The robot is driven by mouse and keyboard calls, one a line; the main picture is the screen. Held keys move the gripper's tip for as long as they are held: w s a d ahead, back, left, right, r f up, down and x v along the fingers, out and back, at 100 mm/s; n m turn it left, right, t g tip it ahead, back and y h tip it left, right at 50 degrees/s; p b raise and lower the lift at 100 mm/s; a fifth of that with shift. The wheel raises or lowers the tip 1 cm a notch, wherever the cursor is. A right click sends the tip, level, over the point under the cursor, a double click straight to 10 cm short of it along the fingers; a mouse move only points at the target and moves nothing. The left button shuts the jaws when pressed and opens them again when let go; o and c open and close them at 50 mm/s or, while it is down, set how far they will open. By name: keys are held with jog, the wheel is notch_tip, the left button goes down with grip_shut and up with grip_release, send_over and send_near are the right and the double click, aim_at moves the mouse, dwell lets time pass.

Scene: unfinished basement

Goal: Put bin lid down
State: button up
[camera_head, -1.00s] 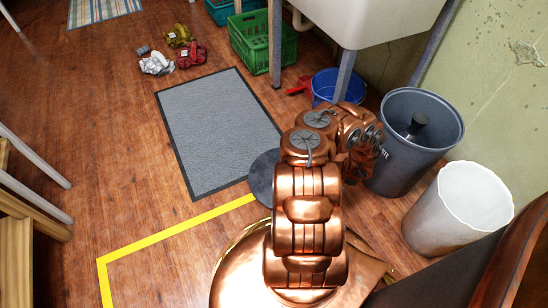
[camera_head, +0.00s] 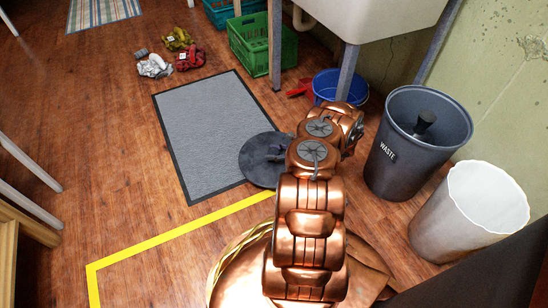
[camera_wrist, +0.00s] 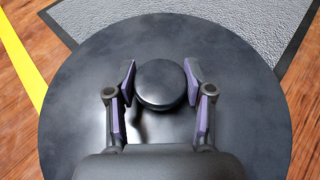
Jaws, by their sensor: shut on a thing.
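The bin lid (camera_head: 258,152) is a dark round disc, seen over the right edge of the grey mat and the wood floor. In the wrist view the lid (camera_wrist: 85,110) fills most of the picture, with its round black knob (camera_wrist: 160,88) in the middle. My gripper (camera_wrist: 160,74) has one finger on each side of this knob and is shut on it. The lid looks low and about level; I cannot tell whether it touches the floor. The dark grey bin (camera_head: 400,160), marked WASTE, stands upright and open to the right, with a dark object inside.
A white bin (camera_head: 455,225) stands beside the waste bin. A blue bucket (camera_head: 350,93) and green crate (camera_head: 250,55) sit near the sink (camera_head: 370,15). The grey mat (camera_head: 205,125) lies left of the lid. Yellow tape (camera_head: 180,232) marks the floor, and open floor lies left.

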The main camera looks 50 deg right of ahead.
jog(key=shift+f+b, duration=0.35)
jog(key=shift+f, duration=0.7)
jog(key=shift+f, duration=0.15)
jog(key=o, duration=1.3)
